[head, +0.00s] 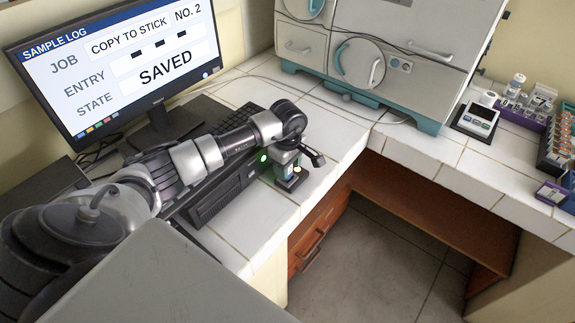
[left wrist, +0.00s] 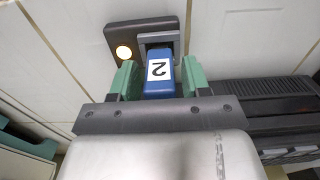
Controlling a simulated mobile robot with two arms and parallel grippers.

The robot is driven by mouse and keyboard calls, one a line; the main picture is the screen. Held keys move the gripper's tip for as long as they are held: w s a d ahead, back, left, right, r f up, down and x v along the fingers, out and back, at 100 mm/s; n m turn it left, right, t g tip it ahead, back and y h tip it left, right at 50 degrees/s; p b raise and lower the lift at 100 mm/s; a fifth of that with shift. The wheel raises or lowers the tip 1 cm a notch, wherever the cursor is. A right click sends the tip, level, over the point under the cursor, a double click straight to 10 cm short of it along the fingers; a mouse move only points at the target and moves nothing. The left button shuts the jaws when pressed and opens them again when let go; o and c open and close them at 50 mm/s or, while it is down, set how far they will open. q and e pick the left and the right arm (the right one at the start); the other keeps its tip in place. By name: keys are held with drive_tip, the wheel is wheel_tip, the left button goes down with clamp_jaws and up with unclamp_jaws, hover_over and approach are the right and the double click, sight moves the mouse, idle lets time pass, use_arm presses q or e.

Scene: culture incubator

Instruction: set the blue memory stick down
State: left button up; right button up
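The blue memory stick (left wrist: 160,75), with a white label reading 2, is between the green fingers of my left gripper (left wrist: 160,82) in the left wrist view. My right gripper is not in view.
A monitor (head: 120,65) reads SAVED, job COPY TO STICK NO. 2. A black computer case (head: 222,195) and keyboard (head: 240,118) are beside my arm. An incubator (head: 390,50) stands behind. Bare tiles (head: 335,125) lie right of the gripper; racks and a small device (head: 476,121) are far right.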

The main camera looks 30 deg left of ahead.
use_arm(q)
drive_tip(key=shift+o, duration=0.5)
drive_tip(key=shift+r, duration=0.1)
drive_tip(key=shift+r, duration=0.2)
wheel_tip(320, 180, up, 11)
drive_tip(key=shift+f+b, duration=0.15)
drive_tip(key=shift+b, duration=0.85)
drive_tip(key=shift+r, duration=0.5)
